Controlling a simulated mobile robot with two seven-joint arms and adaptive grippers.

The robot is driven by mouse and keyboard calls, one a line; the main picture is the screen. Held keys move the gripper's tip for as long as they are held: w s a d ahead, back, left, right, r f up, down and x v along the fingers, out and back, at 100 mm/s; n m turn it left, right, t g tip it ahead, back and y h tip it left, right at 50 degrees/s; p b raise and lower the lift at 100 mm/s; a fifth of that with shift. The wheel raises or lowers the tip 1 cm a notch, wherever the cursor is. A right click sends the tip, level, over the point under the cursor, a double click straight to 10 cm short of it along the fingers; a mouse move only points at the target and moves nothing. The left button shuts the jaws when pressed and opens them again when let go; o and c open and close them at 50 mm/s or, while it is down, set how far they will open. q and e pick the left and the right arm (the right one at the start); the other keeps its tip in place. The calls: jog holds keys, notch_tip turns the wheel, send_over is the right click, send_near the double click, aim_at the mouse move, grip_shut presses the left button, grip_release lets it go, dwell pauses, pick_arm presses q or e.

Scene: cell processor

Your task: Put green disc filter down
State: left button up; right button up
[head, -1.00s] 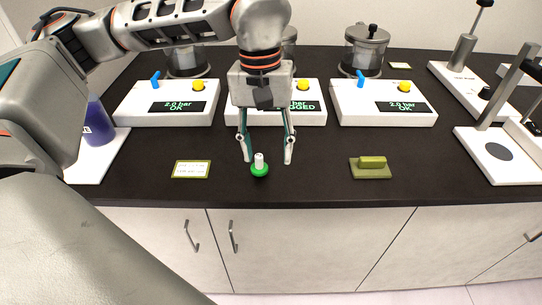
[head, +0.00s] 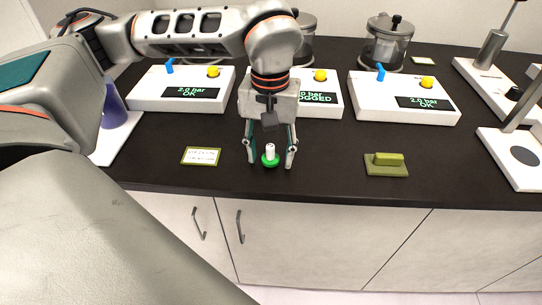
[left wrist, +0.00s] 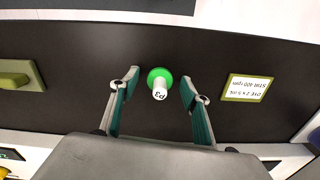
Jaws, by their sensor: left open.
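The green disc filter (head: 270,158) stands on the dark counter near its front edge, with its white stem pointing up. In the left wrist view the filter (left wrist: 160,83) shows a "P3" mark on its stem. My left gripper (head: 271,161) is above it, pointing down, with its fingers spread on either side of the filter. In the left wrist view there is a clear gap between each fingertip and the filter. My right gripper is not in view.
A label card (head: 201,156) lies left of the filter. An olive block on a base (head: 386,164) sits to the right. White units with displays (head: 405,100) stand behind; the middle one (head: 330,101) is partly hidden by my gripper. The counter's front edge is close.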

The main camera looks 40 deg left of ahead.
pick_arm(q)
jog(key=c, duration=1.1)
